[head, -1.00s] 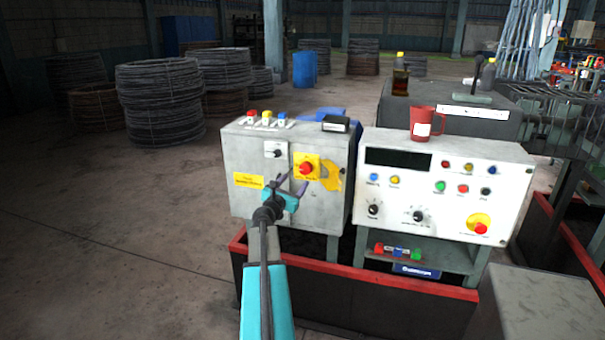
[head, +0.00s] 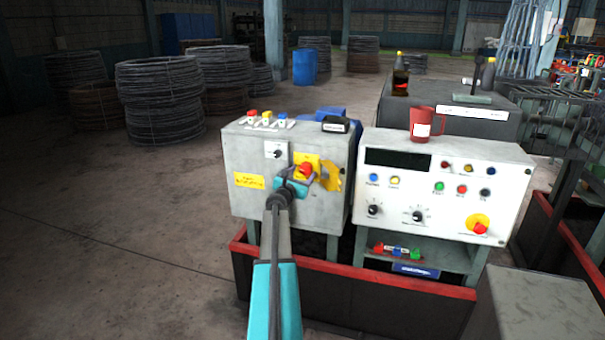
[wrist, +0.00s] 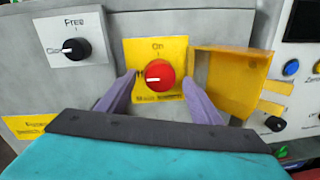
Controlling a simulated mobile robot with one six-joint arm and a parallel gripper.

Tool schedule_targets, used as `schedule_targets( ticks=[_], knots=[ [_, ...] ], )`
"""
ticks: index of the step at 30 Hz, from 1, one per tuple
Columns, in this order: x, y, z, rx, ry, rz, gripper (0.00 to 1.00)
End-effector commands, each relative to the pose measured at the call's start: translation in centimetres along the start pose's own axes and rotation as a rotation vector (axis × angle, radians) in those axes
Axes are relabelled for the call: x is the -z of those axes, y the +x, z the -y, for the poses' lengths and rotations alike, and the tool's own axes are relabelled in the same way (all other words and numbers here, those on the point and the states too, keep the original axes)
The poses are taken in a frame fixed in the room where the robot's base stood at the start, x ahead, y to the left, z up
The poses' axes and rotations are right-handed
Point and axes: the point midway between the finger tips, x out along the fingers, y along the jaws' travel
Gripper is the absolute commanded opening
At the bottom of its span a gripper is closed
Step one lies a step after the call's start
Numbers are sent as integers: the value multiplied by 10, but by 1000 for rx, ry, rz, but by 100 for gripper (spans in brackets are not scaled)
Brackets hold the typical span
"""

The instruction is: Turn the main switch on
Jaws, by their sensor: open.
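The main switch is a red round knob (wrist: 160,76) on a yellow plate (wrist: 143,54) on the front of the left grey cabinet (head: 238,150). In the wrist view the plate reads "On" at the top, and a white mark shows on the knob's left part. An open yellow cover (wrist: 232,82) stands out to the right of the knob. My gripper (wrist: 158,92) is open, with one purple finger on each side of the knob's lower half. I cannot tell whether the fingers touch it. In the head view the red knob (head: 306,169) shows just above the gripper (head: 296,178).
A black "Free" selector (wrist: 76,49) is left of the main switch. A white control panel (head: 450,180) with buttons and a red stop button (head: 480,228) stands to the right. A red-edged barrier (head: 420,283) runs in front.

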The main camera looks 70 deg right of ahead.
Motion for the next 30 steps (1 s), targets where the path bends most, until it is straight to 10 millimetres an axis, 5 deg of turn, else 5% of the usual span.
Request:
schedule_targets(
  ticks=[19,27,28,30],
  knots=[
    [0,18,0,-1,0,0,60],
    [0,18,0,0,0,0,19],
    [-1,-15,2,-5,0,-1,19],
    [0,9,0,0,0,0,17]
  ],
)
